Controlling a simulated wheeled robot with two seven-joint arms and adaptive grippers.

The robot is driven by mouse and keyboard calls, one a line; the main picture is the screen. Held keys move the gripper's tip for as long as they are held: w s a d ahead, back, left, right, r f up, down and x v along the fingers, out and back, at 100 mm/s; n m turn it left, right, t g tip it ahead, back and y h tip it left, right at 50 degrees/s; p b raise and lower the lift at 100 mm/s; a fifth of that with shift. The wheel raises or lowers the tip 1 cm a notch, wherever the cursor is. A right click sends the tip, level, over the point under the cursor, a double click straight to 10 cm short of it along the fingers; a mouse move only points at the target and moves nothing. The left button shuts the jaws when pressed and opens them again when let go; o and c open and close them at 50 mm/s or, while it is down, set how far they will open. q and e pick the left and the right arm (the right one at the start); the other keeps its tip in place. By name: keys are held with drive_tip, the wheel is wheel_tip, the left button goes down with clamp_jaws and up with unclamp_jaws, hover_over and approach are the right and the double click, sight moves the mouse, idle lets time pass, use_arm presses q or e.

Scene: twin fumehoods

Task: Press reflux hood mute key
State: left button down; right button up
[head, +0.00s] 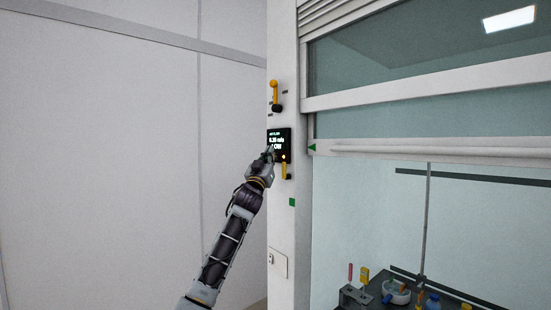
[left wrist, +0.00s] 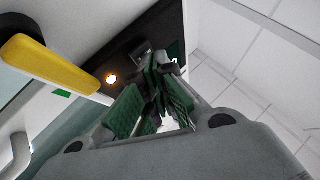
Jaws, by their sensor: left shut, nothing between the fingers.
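The hood's dark control panel (head: 279,142) is on the white post left of the sash, with lit text on its screen. An orange light glows low on the panel, and it also shows in the left wrist view (left wrist: 111,79). My left gripper (head: 269,154) is shut and empty, its fingertips at the panel's lower left. In the left wrist view the closed green-padded fingers (left wrist: 155,95) point at the dark panel face. I cannot tell whether they touch it. The mute key itself is not clearly seen; the fingers cover part of the panel. My right gripper is not in view.
A yellow handle (head: 286,170) sticks out just below the panel, close to my gripper; it looms in the left wrist view (left wrist: 50,62). Another yellow handle (head: 274,92) is above. The hood sash (head: 430,147) is partly raised, with labware inside. The wall at left is bare.

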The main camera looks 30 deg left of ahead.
use_arm(q)
drive_tip(key=shift+s+a, duration=0.1)
drive_tip(key=shift+s, duration=0.15)
idle(0.7)
drive_tip(key=shift+s+a, duration=0.15)
drive_tip(key=shift+s, duration=0.2)
drive_tip(key=s, duration=0.1)
drive_tip(key=s+a, duration=0.1)
drive_tip(key=s, duration=0.1)
drive_tip(key=s+a, duration=0.1)
drive_tip(key=shift+s+b, duration=0.3)
drive_tip(key=shift+b, duration=0.1)
idle(0.6)
drive_tip(key=shift+f, duration=0.1)
idle(0.5)
